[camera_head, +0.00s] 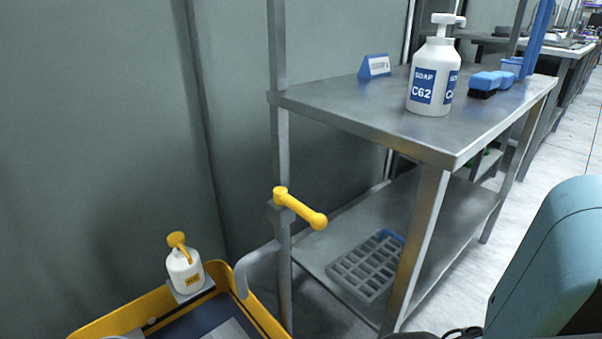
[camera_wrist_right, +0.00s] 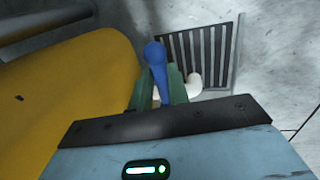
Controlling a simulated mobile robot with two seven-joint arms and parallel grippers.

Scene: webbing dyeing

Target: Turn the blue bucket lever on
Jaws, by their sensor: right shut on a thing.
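In the right wrist view, a blue lever (camera_wrist_right: 154,54) with a rounded end stands between the two green fingers of my right gripper (camera_wrist_right: 159,88). The fingers are shut on it. A white curved pipe piece (camera_wrist_right: 193,84) shows just behind the right finger. No blue bucket can be made out in either view. The lever is not seen in the head view, where only part of my right arm (camera_head: 555,265) shows at the lower right. My left gripper is in neither view.
A large yellow surface (camera_wrist_right: 75,85) lies close on the left in the right wrist view, with a floor grate (camera_wrist_right: 198,50) beyond. The head view shows a yellow lever (camera_head: 300,208), a yellow-rimmed bin (camera_head: 120,318), a metal shelf table (camera_head: 335,103) and a soap bottle (camera_head: 433,75).

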